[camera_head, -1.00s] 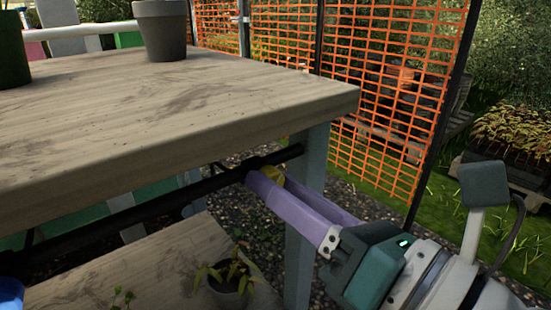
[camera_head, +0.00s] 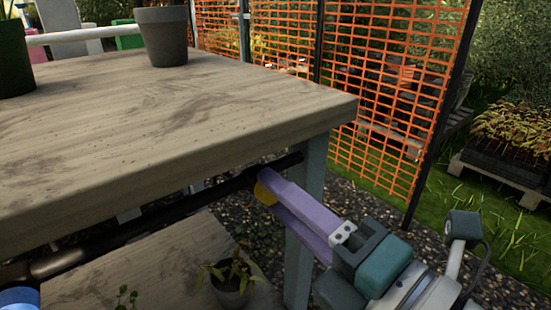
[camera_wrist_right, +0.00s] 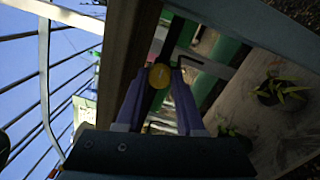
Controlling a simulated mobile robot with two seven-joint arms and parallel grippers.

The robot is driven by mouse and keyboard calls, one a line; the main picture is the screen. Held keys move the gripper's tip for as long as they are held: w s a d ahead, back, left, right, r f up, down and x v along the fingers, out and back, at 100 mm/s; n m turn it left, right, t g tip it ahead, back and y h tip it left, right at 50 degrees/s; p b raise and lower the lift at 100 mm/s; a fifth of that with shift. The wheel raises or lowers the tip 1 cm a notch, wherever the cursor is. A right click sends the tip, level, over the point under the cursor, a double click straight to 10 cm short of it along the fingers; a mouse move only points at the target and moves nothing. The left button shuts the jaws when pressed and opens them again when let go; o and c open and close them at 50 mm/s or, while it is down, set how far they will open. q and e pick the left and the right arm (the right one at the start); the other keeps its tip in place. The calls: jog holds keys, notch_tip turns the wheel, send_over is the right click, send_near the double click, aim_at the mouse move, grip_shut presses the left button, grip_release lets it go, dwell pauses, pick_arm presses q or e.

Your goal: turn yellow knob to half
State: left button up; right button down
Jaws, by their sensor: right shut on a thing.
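The yellow knob (camera_head: 264,189) sits on a black pipe (camera_head: 215,192) under the edge of the wooden table top. My right gripper (camera_head: 268,190) has its purple fingers shut on the knob, reaching in from the lower right. In the right wrist view the round face of the knob (camera_wrist_right: 159,76) shows between the two purple fingertips (camera_wrist_right: 159,88), one on either side. My left gripper is not in view.
The table top (camera_head: 170,110) overhangs the pipe, and a grey table leg (camera_head: 307,230) stands close behind my right fingers. A potted plant (camera_head: 231,278) stands on the lower shelf (camera_head: 130,270). An orange mesh fence (camera_head: 385,90) is behind.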

jog(key=shift+m, duration=0.5)
jog(key=c, duration=0.5)
grip_release()
jog(key=shift+c, duration=0.2)
jog(key=p+v, duration=0.1)
jog(key=v, duration=0.9)
